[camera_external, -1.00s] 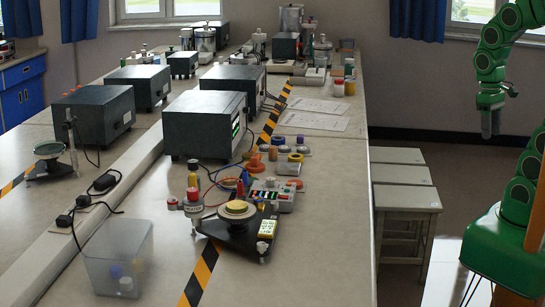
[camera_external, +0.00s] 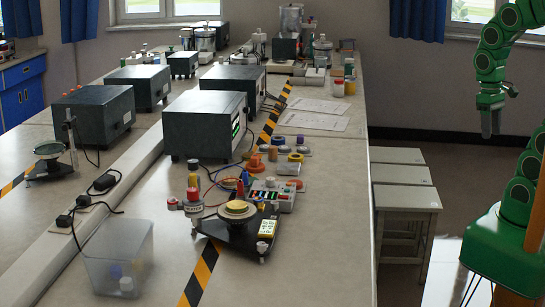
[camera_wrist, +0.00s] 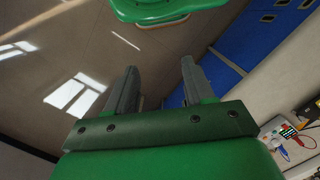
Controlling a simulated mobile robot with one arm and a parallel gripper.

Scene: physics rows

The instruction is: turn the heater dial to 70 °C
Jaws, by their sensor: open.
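A heater-like device with a round dial (camera_external: 237,209) on a black base (camera_external: 240,235) stands on the near part of the long bench. My gripper (camera_external: 491,133) hangs at the upper right over the floor, right of the bench and well away from the dial. In the wrist view my gripper (camera_wrist: 154,80) shows two grey fingers apart with nothing between them. The dial is not clearly seen in the wrist view.
A clear bin (camera_external: 118,250) stands left of the device. Dark instrument boxes (camera_external: 205,125) stand farther back. Stools (camera_external: 405,195) line the bench's right side. The bench's right front is clear.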

